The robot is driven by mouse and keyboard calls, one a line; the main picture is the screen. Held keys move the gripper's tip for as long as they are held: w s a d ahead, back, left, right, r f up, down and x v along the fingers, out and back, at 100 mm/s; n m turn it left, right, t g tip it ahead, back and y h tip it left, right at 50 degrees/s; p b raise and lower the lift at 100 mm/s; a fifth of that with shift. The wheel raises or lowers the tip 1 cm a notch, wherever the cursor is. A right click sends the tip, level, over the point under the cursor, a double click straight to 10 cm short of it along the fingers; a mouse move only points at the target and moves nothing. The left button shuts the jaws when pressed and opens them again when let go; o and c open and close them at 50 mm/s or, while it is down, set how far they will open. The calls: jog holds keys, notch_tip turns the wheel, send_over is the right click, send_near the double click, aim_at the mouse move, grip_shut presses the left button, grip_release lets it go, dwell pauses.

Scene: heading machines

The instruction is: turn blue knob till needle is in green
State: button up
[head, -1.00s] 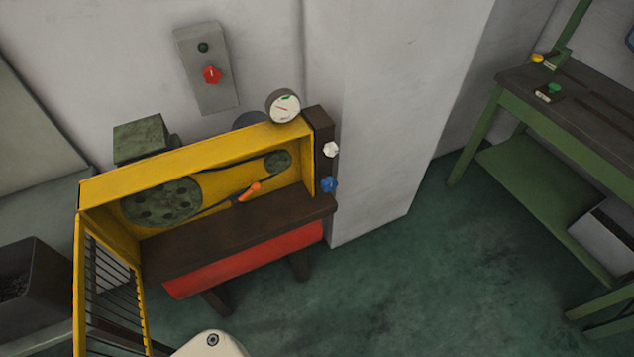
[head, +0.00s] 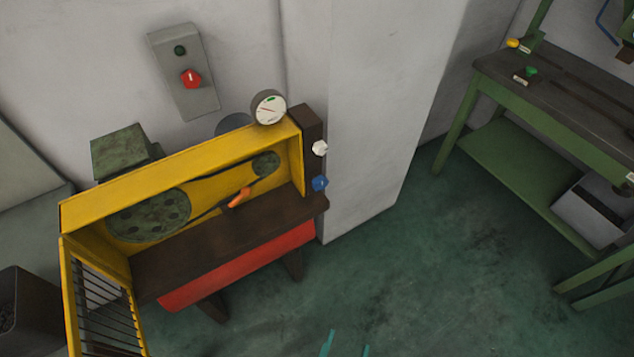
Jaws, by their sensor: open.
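The blue knob (head: 320,184) sits low on the dark brown post at the right end of the yellow machine (head: 180,165). A white knob (head: 319,148) is above it on the same post. The round gauge (head: 268,107) stands on top of the machine near its right end. It has a white face, a green mark near its top and a small red needle that appears outside the green. My gripper (head: 346,349) shows only as two teal fingertips at the bottom edge, apart and empty, well below the blue knob and touching nothing.
The machine's yellow barred guard (head: 98,305) hangs open at the left. An orange handle (head: 238,197) is inside it. A red knob (head: 191,78) is on a grey wall panel. A green workbench (head: 540,120) stands at right. Green floor (head: 400,275) between is clear.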

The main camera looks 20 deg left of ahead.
jog(key=w+a+f+g+y, duration=0.1)
jog(key=w+a+f+y, duration=0.1)
jog(key=w+f, duration=0.6)
jog(key=n+g+y, duration=0.2)
jog(key=n+y, duration=0.5)
jog(key=y, duration=0.5)
send_near(323, 184)
jog(key=x, duration=1)
jog(key=shift+w+a+r, duration=0.1)
jog(key=shift+w+a, duration=0.05)
jog(key=shift+a, duration=0.05)
jog(key=shift+c, duration=0.3)
jog(key=c, duration=1)
